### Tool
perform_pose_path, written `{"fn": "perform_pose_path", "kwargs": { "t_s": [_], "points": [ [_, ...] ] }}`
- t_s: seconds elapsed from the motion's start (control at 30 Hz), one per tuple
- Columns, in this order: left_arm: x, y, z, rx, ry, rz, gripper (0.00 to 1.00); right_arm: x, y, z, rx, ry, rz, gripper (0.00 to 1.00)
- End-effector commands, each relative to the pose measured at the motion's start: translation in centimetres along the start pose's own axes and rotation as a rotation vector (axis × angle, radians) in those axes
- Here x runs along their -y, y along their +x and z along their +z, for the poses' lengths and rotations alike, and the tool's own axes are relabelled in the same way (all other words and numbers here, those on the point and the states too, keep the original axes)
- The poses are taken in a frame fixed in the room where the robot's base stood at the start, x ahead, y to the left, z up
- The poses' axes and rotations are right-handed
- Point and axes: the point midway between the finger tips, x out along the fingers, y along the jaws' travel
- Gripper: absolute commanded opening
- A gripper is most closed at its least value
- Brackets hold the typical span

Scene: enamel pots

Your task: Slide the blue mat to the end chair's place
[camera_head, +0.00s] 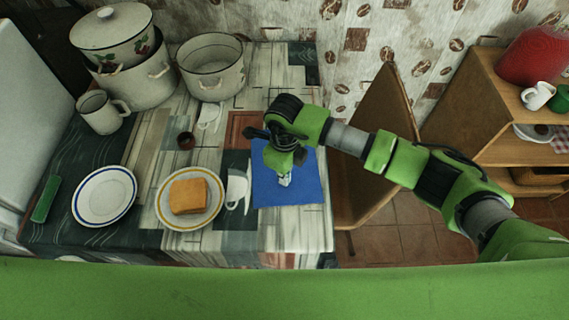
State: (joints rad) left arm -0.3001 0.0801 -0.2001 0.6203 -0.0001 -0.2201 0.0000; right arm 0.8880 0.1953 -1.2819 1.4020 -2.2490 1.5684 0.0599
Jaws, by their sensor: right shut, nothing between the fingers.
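The blue mat (299,190) lies flat on the table near its right end. My right gripper (285,181) points down over the left middle part of the mat, shut with nothing between its fingers. The fingertips look to be at or just above the mat; I cannot tell whether they touch it. My right arm covers part of the mat's upper edge. A wooden chair (372,150) stands at the table's right end, partly behind my arm. My left gripper is not in view.
A white mug (103,112) stands at the left. A wooden shelf (500,110) is at the right.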

Motion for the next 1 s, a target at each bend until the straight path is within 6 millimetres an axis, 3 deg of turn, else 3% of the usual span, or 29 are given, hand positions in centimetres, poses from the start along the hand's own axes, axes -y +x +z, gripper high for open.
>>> {"fn": "perform_pose_path", "kwargs": {
  "t_s": [1.0],
  "points": [
    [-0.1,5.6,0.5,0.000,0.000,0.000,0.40,4.8,0.5,2.8,0.000,0.002,-0.003,0.00]
  ]
}}
